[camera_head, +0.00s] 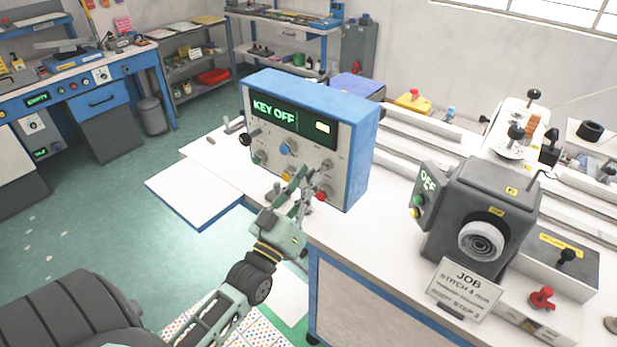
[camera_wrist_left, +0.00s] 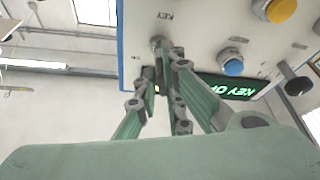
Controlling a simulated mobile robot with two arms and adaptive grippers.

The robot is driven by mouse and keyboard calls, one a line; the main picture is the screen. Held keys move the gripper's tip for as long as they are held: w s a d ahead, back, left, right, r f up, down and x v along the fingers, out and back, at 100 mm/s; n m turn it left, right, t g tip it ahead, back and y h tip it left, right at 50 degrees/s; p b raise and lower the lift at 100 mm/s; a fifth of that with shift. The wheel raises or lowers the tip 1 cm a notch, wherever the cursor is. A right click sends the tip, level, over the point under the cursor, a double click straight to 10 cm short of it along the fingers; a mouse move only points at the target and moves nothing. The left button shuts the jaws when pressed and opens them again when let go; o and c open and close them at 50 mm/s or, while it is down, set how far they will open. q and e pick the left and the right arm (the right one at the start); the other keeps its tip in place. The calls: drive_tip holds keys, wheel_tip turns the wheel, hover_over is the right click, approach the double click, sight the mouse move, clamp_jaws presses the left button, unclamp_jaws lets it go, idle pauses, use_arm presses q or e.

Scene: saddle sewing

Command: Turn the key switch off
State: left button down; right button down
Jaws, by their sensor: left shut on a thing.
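The control box (camera_head: 345,160) is a blue and white unit on the bench, and its screen (camera_head: 283,118) reads "KEY OFF" in green. The screen also shows in the left wrist view (camera_wrist_left: 226,88), upside down. In that view the key switch (camera_wrist_left: 157,43) is a small grey part beside the "KEY" label on the white panel. My left gripper (camera_wrist_left: 166,60) is closed around it, and the fingertips cover part of it. In the head view my left gripper (camera_head: 300,182) is at the lower front panel and hides the key. My right gripper is not in view.
Yellow (camera_wrist_left: 281,10) and blue (camera_wrist_left: 232,67) buttons and a black knob (camera_wrist_left: 296,82) sit near the left gripper. A red knob (camera_head: 320,196) is close by its fingers. A dark machine head (camera_head: 480,215) stands to the right, with bare white bench between.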

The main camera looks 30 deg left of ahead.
use_arm(q)
drive_tip(key=shift+r+n+g+y+p, duration=0.1)
drive_tip(key=shift+n+g+y+p, duration=0.15)
drive_tip(key=shift+n+y+p, duration=0.7)
drive_tip(key=shift+f+n+g+y+p, duration=0.1)
drive_tip(key=shift+n+g+p, duration=0.15)
drive_tip(key=shift+n, duration=1.35)
drive_tip(key=shift+r+n+g+y+p, duration=0.15)
drive_tip(key=shift+n+y+p, duration=0.45)
drive_tip(key=shift+n, duration=0.65)
drive_tip(key=c, duration=1.9)
unclamp_jaws()
drive_tip(key=v, duration=1.2)
drive_tip(key=shift+s, duration=0.1)
